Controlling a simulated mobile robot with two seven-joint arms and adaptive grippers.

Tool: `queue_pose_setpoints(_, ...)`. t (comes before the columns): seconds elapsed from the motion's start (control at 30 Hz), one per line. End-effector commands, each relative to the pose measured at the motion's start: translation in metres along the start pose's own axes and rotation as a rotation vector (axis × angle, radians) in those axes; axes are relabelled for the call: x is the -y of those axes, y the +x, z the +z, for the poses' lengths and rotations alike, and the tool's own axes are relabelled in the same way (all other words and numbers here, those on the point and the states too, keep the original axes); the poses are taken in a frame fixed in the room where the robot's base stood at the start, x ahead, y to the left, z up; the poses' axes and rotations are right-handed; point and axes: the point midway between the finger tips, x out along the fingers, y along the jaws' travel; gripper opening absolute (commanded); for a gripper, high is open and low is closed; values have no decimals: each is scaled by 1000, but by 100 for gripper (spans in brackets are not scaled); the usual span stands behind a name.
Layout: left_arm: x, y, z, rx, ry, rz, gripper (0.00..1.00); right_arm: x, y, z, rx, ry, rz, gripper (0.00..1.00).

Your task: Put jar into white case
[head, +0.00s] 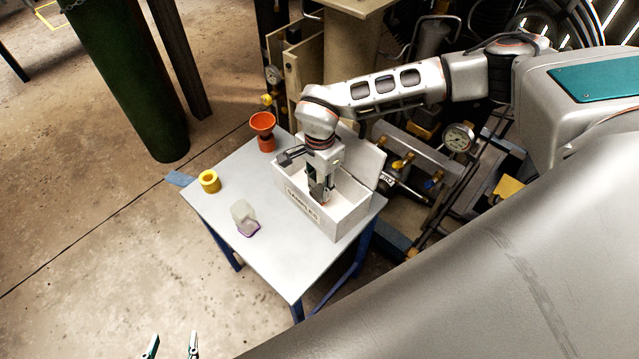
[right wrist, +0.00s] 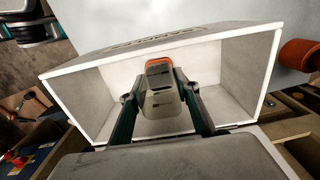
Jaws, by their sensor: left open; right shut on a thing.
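The white case (head: 338,222) stands on the table with its lid raised at the back and lettering on its front wall. Its inside walls also show in the right wrist view (right wrist: 230,75). My right gripper (head: 320,192) reaches down into the case. In the right wrist view it is shut on a pale grey jar (right wrist: 162,105) with an orange end, inside the case opening. I cannot tell whether the jar touches the floor of the case. My left gripper (head: 172,346) is open and empty at the bottom edge of the head view, away from the table.
A pale container with a purple edge (head: 244,215) is on the table left of the case. A yellow ring-shaped piece (head: 209,181) and an orange funnel-like piece (head: 263,130) are near the far edges. The table's (head: 285,262) front part is clear. A green cylinder (head: 120,80) stands behind.

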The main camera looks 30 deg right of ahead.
Motion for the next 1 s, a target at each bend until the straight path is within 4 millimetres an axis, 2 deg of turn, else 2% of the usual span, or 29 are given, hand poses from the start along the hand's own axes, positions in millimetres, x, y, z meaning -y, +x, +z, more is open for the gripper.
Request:
queue_pose_setpoints(0.33,-2,0,6,8,-1,4,50,0,7,0,0,0,1,6)
queue_pose_setpoints(0.37,-2,-1,5,7,-1,4,50,0,6,0,0,0,0,39)
queue_pose_setpoints(0.4,-2,-1,5,7,-1,4,50,0,6,0,0,0,0,49)
queue_pose_setpoints(0.87,0,1,1,1,3,1,50,0,6,0,0,0,0,51)
queue_pose_setpoints(1.0,4,-1,-13,-16,3,-4,50,1,-6,0,-1,0,-4,51)
